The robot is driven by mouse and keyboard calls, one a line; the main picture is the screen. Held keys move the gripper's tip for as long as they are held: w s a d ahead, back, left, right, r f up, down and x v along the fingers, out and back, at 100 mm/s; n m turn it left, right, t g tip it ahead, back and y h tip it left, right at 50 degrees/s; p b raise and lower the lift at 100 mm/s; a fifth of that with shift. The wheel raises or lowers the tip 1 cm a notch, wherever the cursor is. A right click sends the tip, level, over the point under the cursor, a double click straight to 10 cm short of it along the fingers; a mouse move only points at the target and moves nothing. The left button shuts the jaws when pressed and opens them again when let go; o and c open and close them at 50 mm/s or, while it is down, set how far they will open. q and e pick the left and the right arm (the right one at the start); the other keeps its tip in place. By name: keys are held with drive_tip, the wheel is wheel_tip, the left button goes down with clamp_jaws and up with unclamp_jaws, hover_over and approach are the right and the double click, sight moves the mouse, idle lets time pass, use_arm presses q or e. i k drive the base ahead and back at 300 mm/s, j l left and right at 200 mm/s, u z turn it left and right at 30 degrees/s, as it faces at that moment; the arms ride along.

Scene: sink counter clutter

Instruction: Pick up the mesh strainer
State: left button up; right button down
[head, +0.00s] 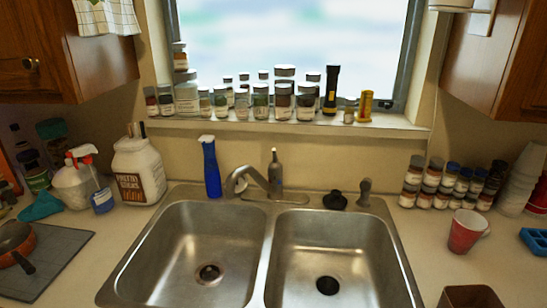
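I cannot clearly make out a mesh strainer in the head view. The left sink basin has a round metal drain fitting (209,274) with a dark centre; I cannot tell whether it is a mesh strainer. The right basin's drain (327,285) looks like a dark round opening. A small black stopper-like object (335,200) sits on the sink's back rim, right of the faucet. Neither of my grippers is in view.
The double sink (266,225) has a faucet (262,180) at its back. A red cup (465,231) and stacked spice jars (435,185) stand right. Both basins look otherwise empty.

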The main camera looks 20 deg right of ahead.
sight(209, 272)
drive_tip(key=z, duration=2.25)
drive_tip(key=u, duration=2.05)
drive_tip(key=k+j, duration=0.3)
drive_tip(key=k, duration=0.15)
drive_tip(key=k+j, duration=0.3)
drive_tip(key=k, duration=0.15)
